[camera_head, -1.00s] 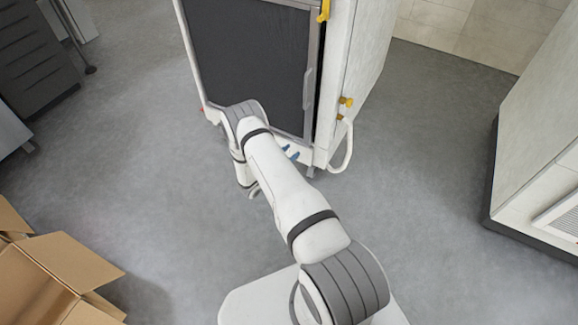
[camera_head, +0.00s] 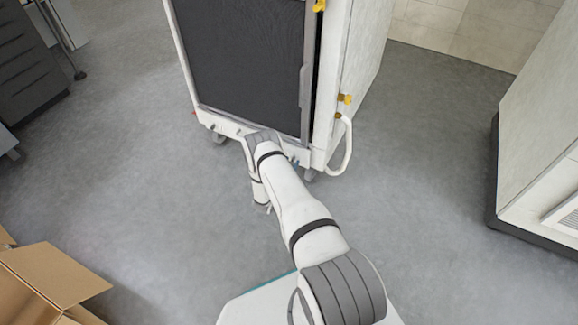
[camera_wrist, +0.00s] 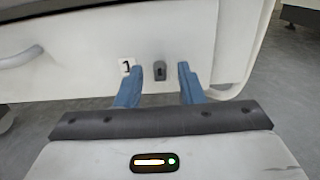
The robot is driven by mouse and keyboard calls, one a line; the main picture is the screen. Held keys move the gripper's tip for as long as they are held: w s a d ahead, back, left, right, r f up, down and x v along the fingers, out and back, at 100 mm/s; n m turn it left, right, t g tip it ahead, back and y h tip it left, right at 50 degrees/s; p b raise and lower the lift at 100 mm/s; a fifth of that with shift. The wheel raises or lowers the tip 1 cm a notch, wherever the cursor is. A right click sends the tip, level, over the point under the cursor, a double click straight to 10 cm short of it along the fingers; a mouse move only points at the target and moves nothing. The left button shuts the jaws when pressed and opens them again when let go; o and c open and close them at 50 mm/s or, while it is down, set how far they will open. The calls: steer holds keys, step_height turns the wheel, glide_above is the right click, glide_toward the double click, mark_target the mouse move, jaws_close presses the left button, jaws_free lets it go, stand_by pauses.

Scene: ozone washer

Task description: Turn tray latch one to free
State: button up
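Tray latch one (camera_wrist: 160,71) is a small dark grey piece with a black slot, upright on a white panel in the wrist view. A white label marked 1 (camera_wrist: 127,65) is just left of it. My gripper (camera_wrist: 160,78) is open, with its blue fingers on either side of the latch. I see gaps between latch and fingers, and cannot tell how far the tips are from the panel. In the head view, the white trolley (camera_head: 240,124) has a dark front, and my arm reaches its lower edge. My gripper is mostly hidden there.
A white loop handle (camera_head: 346,150) and yellow knobs (camera_head: 345,99) are at the trolley's right side. A grey handle (camera_wrist: 20,57) is left on the panel. A cardboard box (camera_head: 50,272) lies lower left, a white cabinet (camera_head: 545,130) right. Grey floor is clear between.

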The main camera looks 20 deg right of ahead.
steer(key=shift+d, duration=0.1)
jaws_close()
stand_by(0.3)
steer(key=shift+m, duration=0.4)
steer(key=shift+s+f+m+b, duration=0.1)
steer(key=shift+m+b, duration=0.6)
steer(key=shift+m, duration=3.6)
steer(key=shift+s+m+b, duration=0.1)
steer(key=shift+m+b, duration=0.55)
steer(key=shift+m, duration=3.65)
steer(key=shift+d, duration=0.1)
jaws_free()
steer(key=shift+w, duration=0.1)
